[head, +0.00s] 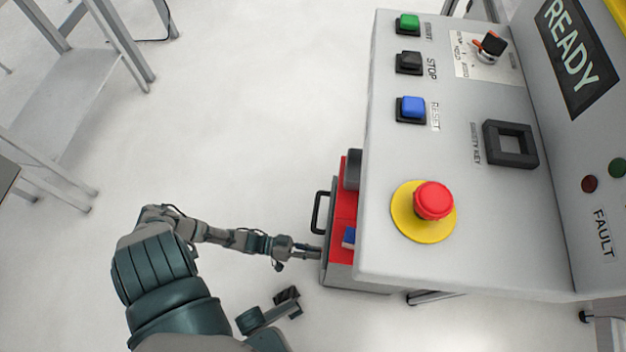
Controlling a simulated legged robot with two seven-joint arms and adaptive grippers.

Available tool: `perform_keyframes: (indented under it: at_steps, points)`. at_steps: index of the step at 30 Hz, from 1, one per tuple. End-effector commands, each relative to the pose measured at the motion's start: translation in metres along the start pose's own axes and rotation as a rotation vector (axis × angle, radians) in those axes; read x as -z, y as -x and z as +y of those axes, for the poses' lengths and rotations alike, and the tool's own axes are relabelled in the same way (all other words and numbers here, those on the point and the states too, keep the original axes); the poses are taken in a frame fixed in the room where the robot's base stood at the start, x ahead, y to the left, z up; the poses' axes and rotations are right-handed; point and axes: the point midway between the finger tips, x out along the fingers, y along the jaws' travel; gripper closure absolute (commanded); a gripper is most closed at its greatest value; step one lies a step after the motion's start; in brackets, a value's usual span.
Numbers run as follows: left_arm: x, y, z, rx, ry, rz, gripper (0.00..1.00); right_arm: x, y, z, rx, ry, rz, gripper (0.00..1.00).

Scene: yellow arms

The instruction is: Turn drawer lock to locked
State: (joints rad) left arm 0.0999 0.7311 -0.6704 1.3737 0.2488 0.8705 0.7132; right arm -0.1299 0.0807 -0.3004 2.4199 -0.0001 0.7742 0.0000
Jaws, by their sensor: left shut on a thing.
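The grey drawer (357,285) with a red inside sticks out from under the control panel at its left side, partly open. Its black handle (318,213) is on the front face. My left gripper (316,252) reaches in from the left and meets the drawer front just below the handle. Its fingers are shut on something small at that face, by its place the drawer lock. The lock itself is hidden by the fingers, so its turn angle cannot be seen.
The panel (480,200) overhangs the drawer, with a red emergency button (434,200), a blue reset button (412,107) and a black safety key socket (510,144). A blue item (349,237) lies in the drawer. Grey shelving (75,110) stands at left; floor between is clear.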

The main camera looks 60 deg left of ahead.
Motion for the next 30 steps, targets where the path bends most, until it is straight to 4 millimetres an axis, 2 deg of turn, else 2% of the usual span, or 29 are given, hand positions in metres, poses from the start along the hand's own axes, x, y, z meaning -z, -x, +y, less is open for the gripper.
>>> perform_keyframes:
  at_steps: [12, 30]
  points:
    - [0.0016, -0.0008, -0.0040, 0.004, 0.212, 0.002, 1.00, -0.0022, -0.0012, 0.0007, 0.001, 0.001, 0.006, 0.60]
    - [0.0029, -0.0008, -0.0059, 0.007, 0.254, 0.005, 1.00, -0.0023, -0.0013, 0.0010, -0.001, 0.001, 0.005, 0.60]
